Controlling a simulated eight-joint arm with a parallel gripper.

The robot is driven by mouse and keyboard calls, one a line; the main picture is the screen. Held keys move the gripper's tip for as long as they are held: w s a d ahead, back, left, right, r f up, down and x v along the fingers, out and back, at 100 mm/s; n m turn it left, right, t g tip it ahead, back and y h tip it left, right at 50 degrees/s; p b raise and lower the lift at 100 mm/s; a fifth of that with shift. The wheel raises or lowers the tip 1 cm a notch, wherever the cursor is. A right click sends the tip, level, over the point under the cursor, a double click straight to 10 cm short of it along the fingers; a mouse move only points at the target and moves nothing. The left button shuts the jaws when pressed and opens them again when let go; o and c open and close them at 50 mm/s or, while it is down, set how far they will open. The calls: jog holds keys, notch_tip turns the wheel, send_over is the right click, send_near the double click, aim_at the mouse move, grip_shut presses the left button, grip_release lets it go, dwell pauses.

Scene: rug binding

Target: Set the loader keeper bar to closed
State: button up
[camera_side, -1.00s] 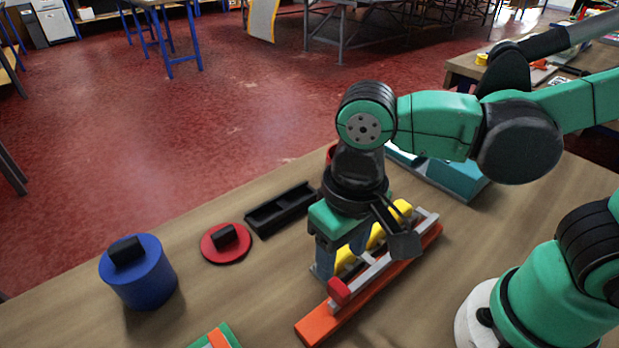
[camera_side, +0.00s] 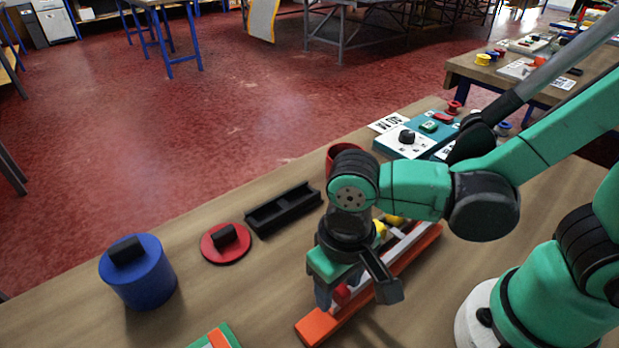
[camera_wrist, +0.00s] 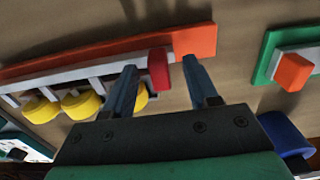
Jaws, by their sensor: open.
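The loader has a long orange base (camera_side: 317,326) with a pale grey keeper bar (camera_side: 404,242) along it. A red knob (camera_side: 341,294) sits at the bar's near end. Several yellow pieces (camera_wrist: 81,104) stand in a row beside the bar in the wrist view. My gripper (camera_side: 337,292) is low over this near end. In the wrist view its two blue fingers are apart, one on each side of the red knob (camera_wrist: 159,71), with a gap visible on the right side. My arm hides part of the loader in the side view.
A black channel tray (camera_side: 284,208), a red disc with a black handle (camera_side: 226,243) and a blue cylinder (camera_side: 139,277) stand to the left. A green block with an orange top (camera_wrist: 294,71) lies nearby. A teal panel (camera_side: 436,147) is behind.

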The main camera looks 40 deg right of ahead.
grip_shut()
